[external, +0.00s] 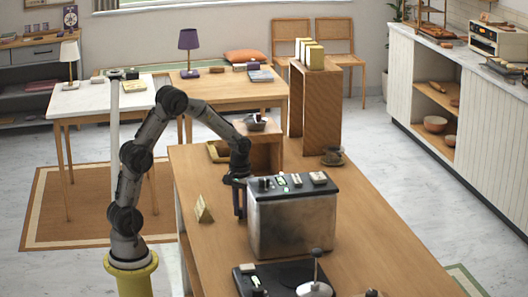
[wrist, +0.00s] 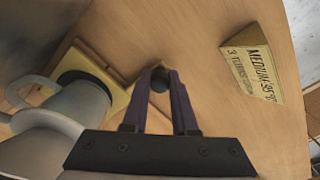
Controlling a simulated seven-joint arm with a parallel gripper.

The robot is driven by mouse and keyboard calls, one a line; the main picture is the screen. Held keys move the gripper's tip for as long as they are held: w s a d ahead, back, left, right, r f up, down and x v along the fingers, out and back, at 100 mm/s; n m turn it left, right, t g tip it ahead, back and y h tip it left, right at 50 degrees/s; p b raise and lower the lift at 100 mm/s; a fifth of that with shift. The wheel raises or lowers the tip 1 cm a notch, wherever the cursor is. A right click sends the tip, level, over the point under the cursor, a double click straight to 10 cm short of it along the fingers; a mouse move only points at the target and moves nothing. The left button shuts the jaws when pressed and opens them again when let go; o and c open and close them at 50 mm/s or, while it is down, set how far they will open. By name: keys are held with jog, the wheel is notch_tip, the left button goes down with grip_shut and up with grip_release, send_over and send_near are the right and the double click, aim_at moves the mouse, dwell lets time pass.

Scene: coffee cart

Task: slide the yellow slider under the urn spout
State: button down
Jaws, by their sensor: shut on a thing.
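The yellow slider (wrist: 112,98) lies on the wooden counter, left of my gripper in the wrist view. It has a round black pad (wrist: 82,78). A grey metal body with a curved tube (wrist: 42,112), perhaps the urn and its spout, stands to its left and partly overlaps it. I cannot tell whether the pad is under the spout opening. The knob's join to the slider is hard to see. In the external view, my gripper (external: 240,212) is left of the box-shaped machine.
A folded sign (wrist: 252,70) reading "MEDIUM" stands right of my gripper; it also shows in the external view (external: 204,210). The large machine (external: 290,225) blocks the view of the counter behind it. Bare counter (external: 210,255) lies in front of the sign.

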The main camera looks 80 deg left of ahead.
jog(key=shift+d+r, duration=0.1)
jog(key=shift+d, duration=0.5)
jog(key=c, duration=0.7)
grip_release()
notch_tip(320, 180, up, 14)
jog(key=shift+f, duration=0.15)
